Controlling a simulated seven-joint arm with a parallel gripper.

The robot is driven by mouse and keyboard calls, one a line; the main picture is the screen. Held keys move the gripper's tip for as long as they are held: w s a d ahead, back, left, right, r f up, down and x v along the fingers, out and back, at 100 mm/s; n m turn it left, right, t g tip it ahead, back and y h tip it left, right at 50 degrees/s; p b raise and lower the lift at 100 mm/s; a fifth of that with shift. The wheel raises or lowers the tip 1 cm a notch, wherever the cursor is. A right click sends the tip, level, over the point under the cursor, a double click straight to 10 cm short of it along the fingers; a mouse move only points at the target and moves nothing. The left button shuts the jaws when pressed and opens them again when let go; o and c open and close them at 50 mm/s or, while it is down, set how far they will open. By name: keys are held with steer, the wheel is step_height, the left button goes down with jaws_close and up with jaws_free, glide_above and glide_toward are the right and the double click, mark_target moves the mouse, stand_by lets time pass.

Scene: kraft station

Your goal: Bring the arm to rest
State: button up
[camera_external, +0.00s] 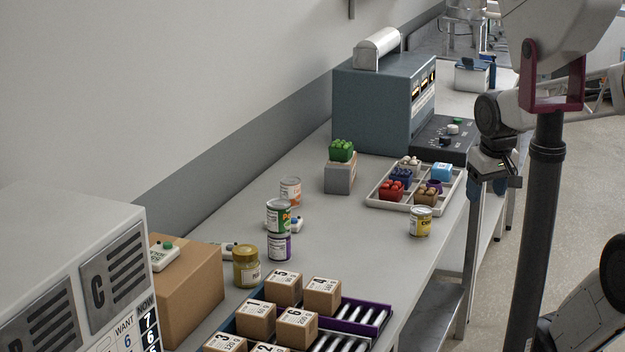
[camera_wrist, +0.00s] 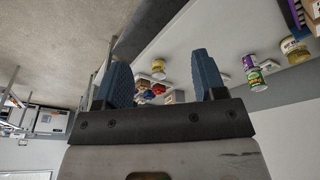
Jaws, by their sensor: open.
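My gripper (camera_external: 496,178) hangs at the right of the external view, just off the right edge of the bench and to the right of the divided tray. Its jaws are dark and small there. In the wrist view my gripper (camera_wrist: 163,75) shows two blue fingers spread wide apart with nothing between them. The bench items seen past the fingers lie at a distance, and no finger touches them. My arm bends down from the upper right of the external view.
The bench (camera_external: 345,240) carries a white divided tray (camera_external: 385,206) with coloured blocks, a yellow can (camera_external: 420,222), stacked cans (camera_external: 278,218), numbered cartons (camera_external: 322,295) and a blue-grey machine (camera_external: 375,105). Floor right of the bench is open.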

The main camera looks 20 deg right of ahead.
steer(key=shift+s+a+f+m, duration=0.1)
steer(key=shift+s+f+m, duration=0.25)
steer(key=shift+s, duration=0.45)
